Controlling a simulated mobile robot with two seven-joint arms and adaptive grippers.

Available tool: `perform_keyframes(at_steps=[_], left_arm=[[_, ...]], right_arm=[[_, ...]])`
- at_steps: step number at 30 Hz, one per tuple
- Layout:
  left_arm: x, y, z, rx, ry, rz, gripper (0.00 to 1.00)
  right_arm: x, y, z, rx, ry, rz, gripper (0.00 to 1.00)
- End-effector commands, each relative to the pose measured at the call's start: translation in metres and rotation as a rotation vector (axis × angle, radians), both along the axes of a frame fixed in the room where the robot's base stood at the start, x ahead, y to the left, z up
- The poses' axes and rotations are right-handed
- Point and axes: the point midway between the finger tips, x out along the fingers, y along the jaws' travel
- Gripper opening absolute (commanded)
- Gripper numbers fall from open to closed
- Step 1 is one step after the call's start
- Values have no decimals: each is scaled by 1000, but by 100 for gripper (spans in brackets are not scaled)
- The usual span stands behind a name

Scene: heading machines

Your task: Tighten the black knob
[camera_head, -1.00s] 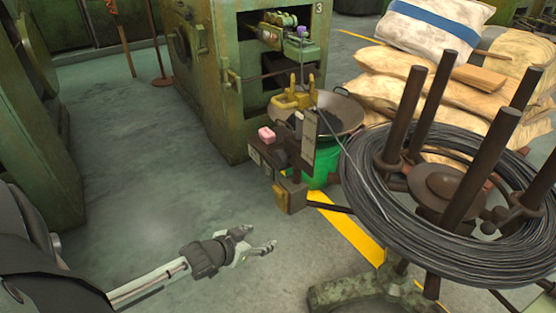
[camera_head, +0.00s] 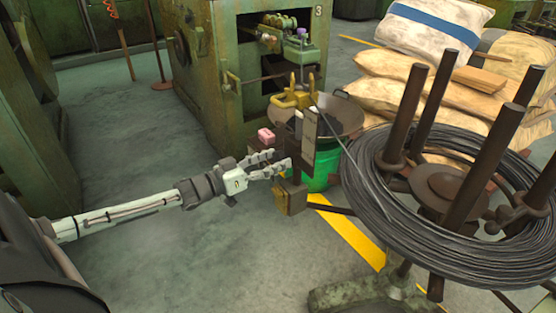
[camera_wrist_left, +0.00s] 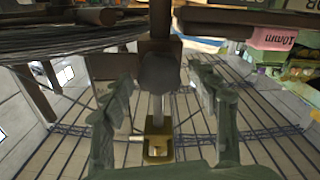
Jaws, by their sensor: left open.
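A dark, rounded black knob (camera_wrist_left: 158,74) shows in the left wrist view, on a dark upright part with a pale metal rod below it. My left gripper (camera_head: 283,164) is open at the front of the small wire-feed fixture (camera_head: 327,137) in the head view. In the left wrist view its two fingers stand apart, one to each side of the knob as seen there. I cannot tell whether either finger touches it. In the head view I cannot make out the knob clearly near the fingers. My right gripper is not in view.
A pink block (camera_head: 266,136) sits on the fixture, and a brass-coloured block (camera_head: 292,197) hangs low on it. A wire coil (camera_head: 375,215) on a reel with dark posts stands at the right. A green machine (camera_head: 235,110) stands behind. The floor at left is clear.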

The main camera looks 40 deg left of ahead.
Motion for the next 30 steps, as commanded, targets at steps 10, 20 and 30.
perform_keyframes(at_steps=[10, 20, 30], left_arm=[[13, -6, 0, 2, 2, 1, 60], [13, -5, 0, 1, 1, 1, 33], [13, -6, 0, 7, -2, 0, 10]], right_arm=[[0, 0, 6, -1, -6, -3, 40], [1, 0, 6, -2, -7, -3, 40], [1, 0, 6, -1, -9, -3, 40]])
